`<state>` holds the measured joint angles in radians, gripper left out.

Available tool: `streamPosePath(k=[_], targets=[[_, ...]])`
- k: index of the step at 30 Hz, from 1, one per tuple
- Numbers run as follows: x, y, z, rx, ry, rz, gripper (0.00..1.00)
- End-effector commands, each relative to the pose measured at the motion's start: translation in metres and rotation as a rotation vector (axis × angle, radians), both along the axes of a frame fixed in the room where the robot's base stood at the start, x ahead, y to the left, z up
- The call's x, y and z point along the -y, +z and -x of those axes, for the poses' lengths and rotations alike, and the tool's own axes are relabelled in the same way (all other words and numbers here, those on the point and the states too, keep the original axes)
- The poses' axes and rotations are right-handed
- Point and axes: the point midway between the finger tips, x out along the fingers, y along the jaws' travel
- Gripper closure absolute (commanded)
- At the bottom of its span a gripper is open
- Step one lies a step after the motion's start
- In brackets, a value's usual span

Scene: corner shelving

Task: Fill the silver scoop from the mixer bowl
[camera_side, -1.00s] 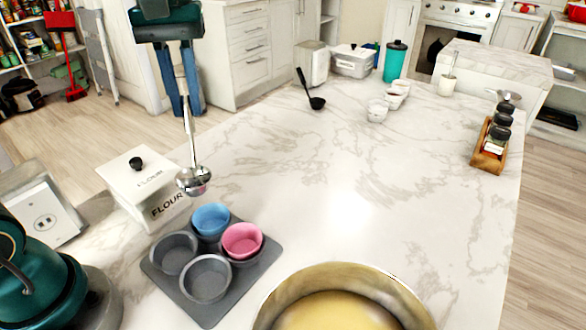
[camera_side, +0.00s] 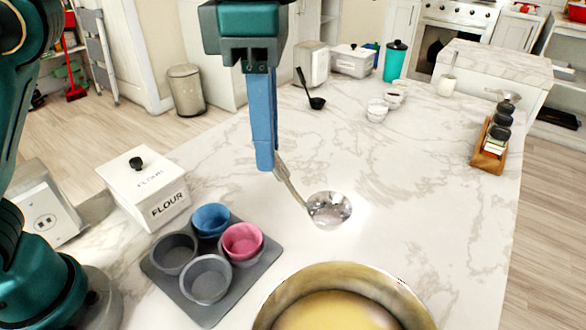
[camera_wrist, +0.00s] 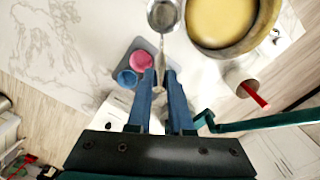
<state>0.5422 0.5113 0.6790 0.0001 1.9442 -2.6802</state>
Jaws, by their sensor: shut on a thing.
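My gripper (camera_side: 264,165) is shut on the handle of the silver scoop (camera_side: 330,209). In the side view the scoop's handle slants down to the right from the blue fingers, and its round bowl looks empty. The scoop also shows in the wrist view (camera_wrist: 163,16), pointing away from my gripper (camera_wrist: 160,75). The mixer bowl (camera_side: 290,287) is a metal bowl at the bottom edge of the side view, holding yellow batter (camera_side: 335,312). In the wrist view the bowl (camera_wrist: 240,50) is just right of the scoop. The scoop is outside the bowl, apart from it.
A grey muffin tray (camera_side: 262,271) with several cups, one blue and one pink, sits left of the bowl. A white flour box (camera_side: 140,190) stands behind it. A black ladle (camera_side: 316,103) and small white bowls (camera_side: 377,110) lie farther back. The counter's middle is clear.

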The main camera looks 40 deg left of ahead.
Motion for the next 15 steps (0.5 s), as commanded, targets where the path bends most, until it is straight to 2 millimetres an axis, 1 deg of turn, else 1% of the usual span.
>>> streamPosePath(k=[1,4,6,10,12,15], targets=[[0.018,0.0,0.012,0.001,0.009,0.002,1.0],[0.046,-0.002,0.033,0.003,0.013,0.004,1.0],[0.061,-0.003,0.047,0.003,-0.031,0.006,1.0],[0.081,-0.007,0.068,0.002,-0.125,0.005,1.0],[0.086,-0.009,0.076,-0.002,-0.156,0.001,1.0],[0.09,-0.01,0.083,-0.005,-0.18,-0.003,1.0]])
